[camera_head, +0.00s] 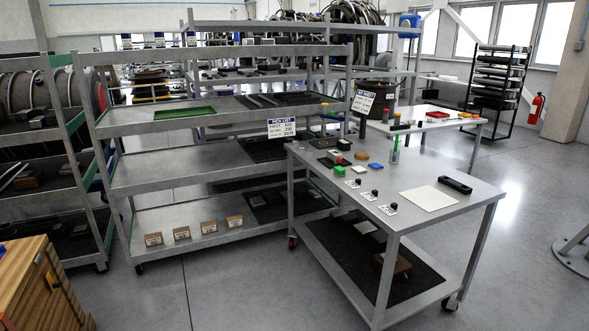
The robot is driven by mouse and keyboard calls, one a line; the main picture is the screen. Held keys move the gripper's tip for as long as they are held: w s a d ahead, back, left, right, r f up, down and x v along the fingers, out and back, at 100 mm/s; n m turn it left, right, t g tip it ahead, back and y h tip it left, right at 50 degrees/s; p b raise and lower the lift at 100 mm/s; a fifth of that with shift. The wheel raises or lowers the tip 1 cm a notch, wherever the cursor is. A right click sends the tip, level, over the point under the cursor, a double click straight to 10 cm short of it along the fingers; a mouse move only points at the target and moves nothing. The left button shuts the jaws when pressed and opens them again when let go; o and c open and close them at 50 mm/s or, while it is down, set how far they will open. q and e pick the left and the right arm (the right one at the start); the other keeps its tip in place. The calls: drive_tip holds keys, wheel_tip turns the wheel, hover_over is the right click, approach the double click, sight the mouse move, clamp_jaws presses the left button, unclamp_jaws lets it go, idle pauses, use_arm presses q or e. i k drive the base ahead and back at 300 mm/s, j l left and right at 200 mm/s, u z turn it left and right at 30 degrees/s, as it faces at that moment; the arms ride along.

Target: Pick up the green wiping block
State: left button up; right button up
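A small green block (339,171) sits on the top of the grey metal table (462,198) at the right, near its left edge. It stands upright on the surface and nothing covers it. Neither of my grippers is in view.
Several small labelled parts, a white sheet (429,198) and a black tray (455,184) share the tabletop. A tall shelf rack (150,125) stands left of the table, with a green tray (184,113). A wooden cabinet (40,290) is front left. The floor ahead is clear.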

sight(340, 172)
drive_tip(key=i+u, duration=0.25)
drive_tip(key=i, duration=0.6)
drive_tip(key=i+u, duration=0.2)
drive_tip(key=i, duration=0.65)
drive_tip(key=i+z, duration=0.35)
drive_tip(key=i+j+z, duration=0.1)
drive_tip(key=i+z, duration=0.25)
drive_tip(key=i, duration=0.15)
drive_tip(key=i+l+z, duration=0.1)
drive_tip(key=i+z, duration=0.15)
drive_tip(key=z, duration=0.2)
drive_tip(key=i+z, duration=0.25)
drive_tip(key=z, duration=0.2)
drive_tip(key=i+j+z, duration=0.15)
drive_tip(key=z, duration=0.3)
drive_tip(key=i+j+z, duration=0.2)
drive_tip(key=i+z, duration=0.15)
drive_tip(key=z, duration=0.15)
